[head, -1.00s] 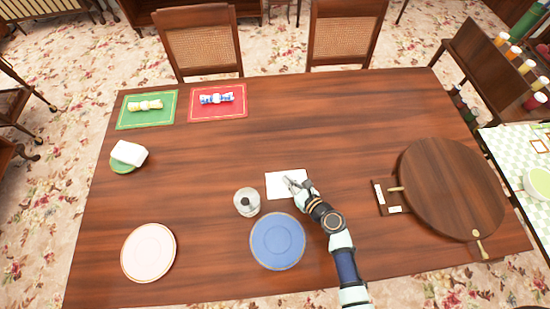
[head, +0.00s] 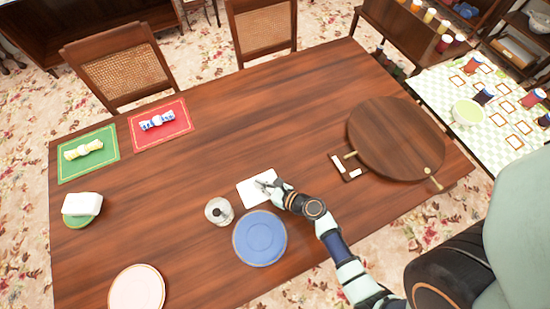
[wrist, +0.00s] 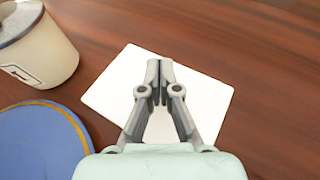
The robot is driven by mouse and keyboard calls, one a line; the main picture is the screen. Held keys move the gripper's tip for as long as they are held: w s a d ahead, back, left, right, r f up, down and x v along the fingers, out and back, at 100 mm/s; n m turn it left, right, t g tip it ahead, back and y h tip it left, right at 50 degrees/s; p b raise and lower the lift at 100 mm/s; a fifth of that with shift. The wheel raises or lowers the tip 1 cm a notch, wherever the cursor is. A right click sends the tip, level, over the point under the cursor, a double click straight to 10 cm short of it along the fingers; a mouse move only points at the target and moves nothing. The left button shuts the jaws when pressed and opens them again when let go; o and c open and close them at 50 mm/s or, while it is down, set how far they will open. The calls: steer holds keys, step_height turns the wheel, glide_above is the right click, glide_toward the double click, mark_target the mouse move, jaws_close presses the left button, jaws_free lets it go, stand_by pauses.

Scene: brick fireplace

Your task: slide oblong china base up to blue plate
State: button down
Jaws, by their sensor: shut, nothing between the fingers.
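The oblong china base (head: 251,193) is a flat white rectangle on the wooden table, just behind the blue plate. It also shows in the wrist view (wrist: 108,92). The blue plate (head: 260,239) has a gold rim line and shows at the lower left of the wrist view (wrist: 38,145). A narrow strip of table seems to lie between base and plate. My gripper (head: 261,184) is shut and empty, its fingertips together over the base in the wrist view (wrist: 160,68). The fingers hide part of the base, and I cannot tell whether they touch it.
A grey-lidded white jar (head: 219,211) stands left of the base, close to the blue plate. A pink plate (head: 136,288) lies at the lower left. A white block (head: 82,203) sits on a green dish. A round wooden board (head: 398,135) is at the right. Table behind the base is clear.

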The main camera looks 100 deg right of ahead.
steer(key=shift+a+r+p, duration=0.15)
steer(key=shift+r+p, duration=0.2)
steer(key=shift+p, duration=0.1)
steer(key=s+a, duration=0.3)
steer(key=s, duration=0.1)
steer(key=s+a, duration=0.4)
steer(key=shift+s+a+f, duration=0.1)
steer(key=shift+s+a, duration=0.1)
steer(key=shift+a, duration=0.05)
steer(key=shift+s+a+p, duration=0.3)
steer(key=shift+s+a, duration=0.05)
steer(key=shift+a, duration=0.1)
